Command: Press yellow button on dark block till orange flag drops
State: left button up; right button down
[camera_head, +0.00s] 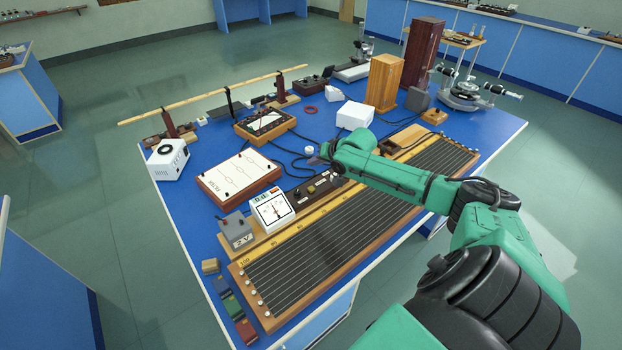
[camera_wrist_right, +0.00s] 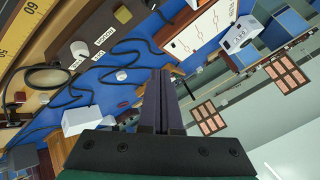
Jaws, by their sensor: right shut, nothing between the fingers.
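A dark brown block (camera_head: 314,192) lies on the blue bench in the head view, beside the white meter and behind the long wire board. Small pale spots show on its top. In the right wrist view the dark block (camera_wrist_right: 95,30) is at the upper left, with a cream-yellow round button (camera_wrist_right: 123,14), a paler grey button (camera_wrist_right: 80,49) and small white labels. My right gripper (camera_head: 317,161) is above the bench just beyond the block. Its dark fingers (camera_wrist_right: 158,75) are shut and empty, apart from the button. I cannot make out an orange flag. My left gripper is not in view.
A white meter (camera_head: 271,211), a grey battery box (camera_head: 236,231) and a white-topped board (camera_head: 240,178) stand left of the block. Black cables (camera_head: 291,168) lie behind it. The wire board (camera_head: 340,235) fills the front. A white box (camera_head: 354,116) stands behind my gripper.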

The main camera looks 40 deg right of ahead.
jog(key=b, duration=0.8)
send_over(311, 189)
jog(key=s, duration=0.1)
notch_tip(311, 189, down, 7)
jog(key=shift+d+r, duration=0.1)
notch_tip(311, 189, down, 2)
jog(key=shift+f+b, duration=0.1)
jog(key=shift+b, duration=0.2)
dwell(0.4)
jog(key=shift+f, duration=0.1)
dwell(0.5)
jog(key=shift+f, duration=0.3)
